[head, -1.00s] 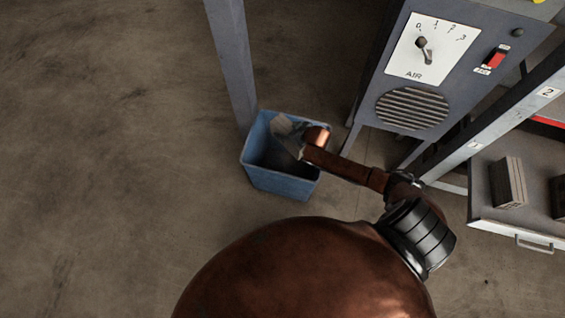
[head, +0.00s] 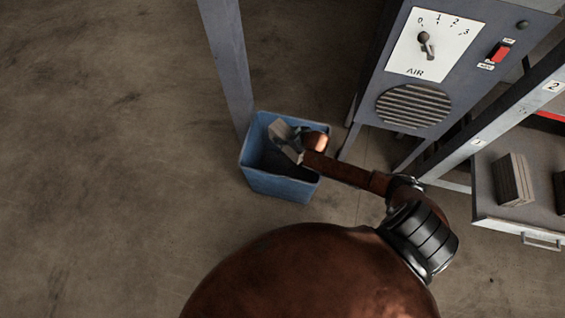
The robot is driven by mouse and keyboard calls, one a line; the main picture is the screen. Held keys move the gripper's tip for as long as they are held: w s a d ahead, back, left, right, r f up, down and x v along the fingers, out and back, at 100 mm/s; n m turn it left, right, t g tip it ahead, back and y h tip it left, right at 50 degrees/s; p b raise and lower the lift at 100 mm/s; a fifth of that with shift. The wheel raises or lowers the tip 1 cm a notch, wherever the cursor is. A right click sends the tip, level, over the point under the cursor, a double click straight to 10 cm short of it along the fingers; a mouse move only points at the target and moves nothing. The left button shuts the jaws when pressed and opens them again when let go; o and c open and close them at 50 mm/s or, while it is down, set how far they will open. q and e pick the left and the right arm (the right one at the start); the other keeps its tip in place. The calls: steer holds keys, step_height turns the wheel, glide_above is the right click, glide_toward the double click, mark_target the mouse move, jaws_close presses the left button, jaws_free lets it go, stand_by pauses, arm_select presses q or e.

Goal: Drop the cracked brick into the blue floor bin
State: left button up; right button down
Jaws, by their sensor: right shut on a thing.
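The blue floor bin (head: 280,187) stands on the floor near the middle of the head view, its open top facing up. My right gripper (head: 290,147) is over the bin's opening, with its arm coming in from the right. It is shut on a grey brick (head: 279,131), which is tilted and lies within the bin's outline. The gripper partly hides the brick, and no crack can be made out. I cannot tell how high the brick is relative to the rim. My left gripper is not in view.
A grey post (head: 227,65) rises just behind the bin. A grey machine cabinet (head: 413,105) with a dial, red switch and vent stands to the right. A drawer or tray (head: 490,193) at far right holds another brick (head: 513,180). Floor at left is clear.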

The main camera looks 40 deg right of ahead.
steer(key=c, duration=1.1)
jaws_free()
steer(key=shift+r, duration=0.2)
steer(key=shift+o, duration=1.4)
steer(key=shift+f, duration=0.1)
steer(key=shift+s+f, duration=0.15)
steer(key=v, duration=1.2)
